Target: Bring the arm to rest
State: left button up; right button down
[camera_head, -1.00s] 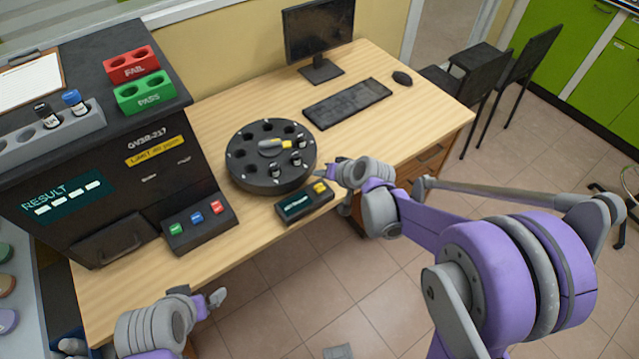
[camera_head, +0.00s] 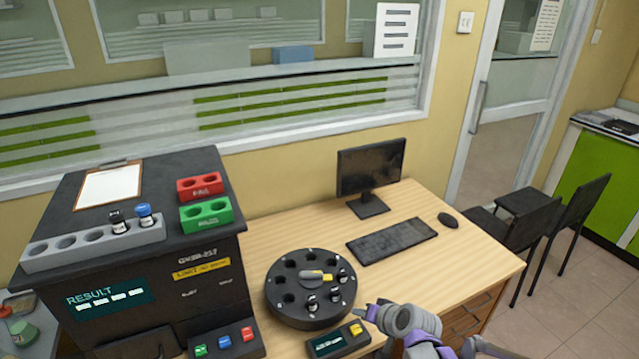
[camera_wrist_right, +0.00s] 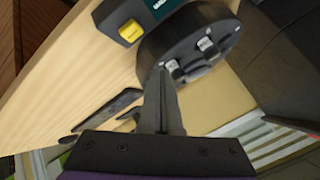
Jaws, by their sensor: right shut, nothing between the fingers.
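My right gripper (camera_head: 372,309) is at the lower middle of the head view, beside the right edge of the round black carousel (camera_head: 310,316) and above the desk's front part. Its fingers are shut with nothing between them. In the right wrist view the closed fingers (camera_wrist_right: 161,85) point toward the carousel (camera_wrist_right: 205,45); whether they touch it I cannot tell. My left gripper is outside the head view.
A small controller with a yellow button (camera_head: 338,341) sits in front of the carousel. The black analyser (camera_head: 190,270) stands left, with a grey vial rack (camera_head: 65,247) on top. A keyboard (camera_head: 392,241) and monitor (camera_head: 371,170) are behind. Bare desk (camera_head: 440,280) lies to the right.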

jog(key=s+d+r+n+g+h, duration=0.1)
jog(key=s+r+n+h, duration=0.1)
jog(key=s, duration=1.1)
jog(key=s+d+r+n+g+h+p, duration=0.1)
jog(key=s+r+h, duration=0.1)
jog(key=s, duration=1)
jog(key=shift+s+d+r+n+g, duration=0.3)
jog(key=shift+s+r+n+g, duration=0.1)
jog(key=c, duration=1.5)
grip_release()
jog(key=shift+c, duration=0.2)
